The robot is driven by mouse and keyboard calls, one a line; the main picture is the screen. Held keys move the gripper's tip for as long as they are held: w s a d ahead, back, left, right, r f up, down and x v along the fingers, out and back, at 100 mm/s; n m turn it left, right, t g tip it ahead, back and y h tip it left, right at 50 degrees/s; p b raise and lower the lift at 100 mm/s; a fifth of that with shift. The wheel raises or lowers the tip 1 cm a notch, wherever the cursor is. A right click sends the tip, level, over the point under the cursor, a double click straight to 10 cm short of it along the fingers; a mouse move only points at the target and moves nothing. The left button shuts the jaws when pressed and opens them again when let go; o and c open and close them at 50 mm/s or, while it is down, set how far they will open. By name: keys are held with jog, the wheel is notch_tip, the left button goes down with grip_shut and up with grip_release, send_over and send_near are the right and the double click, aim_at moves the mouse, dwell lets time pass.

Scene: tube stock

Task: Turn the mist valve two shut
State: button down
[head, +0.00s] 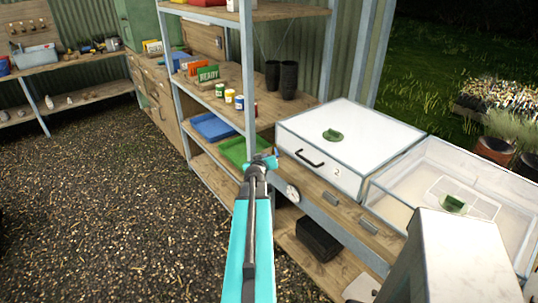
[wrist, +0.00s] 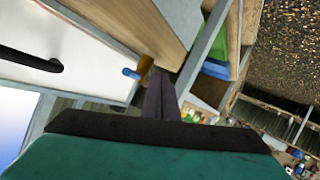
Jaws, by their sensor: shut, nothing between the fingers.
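The mist valve two shows in the wrist view as a small brass body (wrist: 146,66) with a short blue handle (wrist: 131,73), set at the edge of the wooden bench front beside the white box. In the head view its blue handle (head: 276,153) shows just past my gripper, at the box's left corner. My gripper (head: 262,160) is shut and empty. Its dark fingers (wrist: 160,92) reach up to the brass body in the wrist view. I cannot tell whether they touch it. The fingers hide part of the valve's surroundings.
A round gauge (head: 292,193) sits below the bench edge. Shelves (head: 215,103) with trays and pots stand left.

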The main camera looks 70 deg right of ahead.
jog(key=w+a+r+m+g+y+b, duration=0.2)
jog(key=w+a+r+g+y, duration=0.3)
jog(key=r, duration=0.4)
jog(key=shift+a+g+y+b, duration=0.5)
jog(key=shift+a+b, duration=0.1)
jog(key=shift+b, duration=0.05)
jog(key=shift+s+d, duration=0.1)
jog(key=s+d+f+p, duration=0.4)
jog(key=s+d+f, duration=0.2)
jog(key=d, duration=0.1)
jog(key=shift+d+f, duration=0.3)
jog(key=shift+f, duration=0.1)
dwell(0.4)
jog(key=shift+w+a, duration=0.1)
jog(key=shift+w, duration=0.05)
dwell(0.4)
